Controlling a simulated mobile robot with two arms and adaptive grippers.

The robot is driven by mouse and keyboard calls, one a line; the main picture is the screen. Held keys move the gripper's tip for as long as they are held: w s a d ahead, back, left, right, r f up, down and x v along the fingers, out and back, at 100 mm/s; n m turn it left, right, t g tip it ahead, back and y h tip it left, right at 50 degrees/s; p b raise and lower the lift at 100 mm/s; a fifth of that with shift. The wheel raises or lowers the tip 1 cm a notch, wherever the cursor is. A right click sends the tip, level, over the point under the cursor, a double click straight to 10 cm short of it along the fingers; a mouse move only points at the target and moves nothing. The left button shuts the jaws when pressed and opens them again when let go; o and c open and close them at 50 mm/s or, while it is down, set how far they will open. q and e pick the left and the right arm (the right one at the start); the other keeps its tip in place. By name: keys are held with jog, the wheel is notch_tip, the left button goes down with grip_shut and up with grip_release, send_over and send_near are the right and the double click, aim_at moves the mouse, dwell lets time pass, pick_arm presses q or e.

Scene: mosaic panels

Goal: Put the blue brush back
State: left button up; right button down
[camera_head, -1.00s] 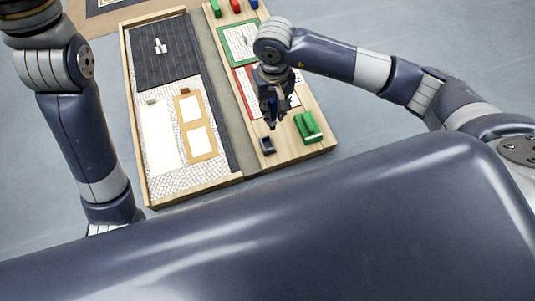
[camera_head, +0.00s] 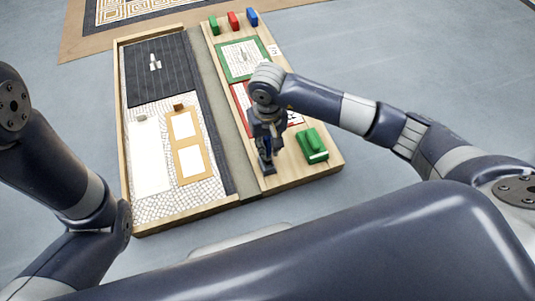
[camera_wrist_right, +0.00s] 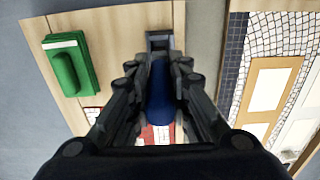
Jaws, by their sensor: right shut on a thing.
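My right gripper (camera_head: 267,143) is shut on the blue brush, low over the near end of the wooden board. In the right wrist view the blue brush (camera_wrist_right: 160,92) lies between the fingers of my right gripper (camera_wrist_right: 158,82). A small dark holder (camera_wrist_right: 159,38) is directly beyond the brush's far end; it also shows in the head view (camera_head: 267,168), just below the gripper. The brush's end meets or overlaps the holder in the picture; I cannot tell if it is seated. The left gripper is out of view.
A green block-like tool (camera_head: 313,146) stands close to the right of my right gripper. A red-bordered panel (camera_head: 293,117) and a green-bordered panel (camera_head: 242,60) lie farther up the board. Green, red and blue pieces stand at its far end. A mosaic tray (camera_head: 150,207) is on the left.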

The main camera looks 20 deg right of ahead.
aim_at(268, 152)
jog(key=shift+f+b, duration=0.95)
jog(key=shift+f, duration=0.7)
jog(key=shift+f, duration=0.15)
jog(key=c, duration=1.5)
grip_release()
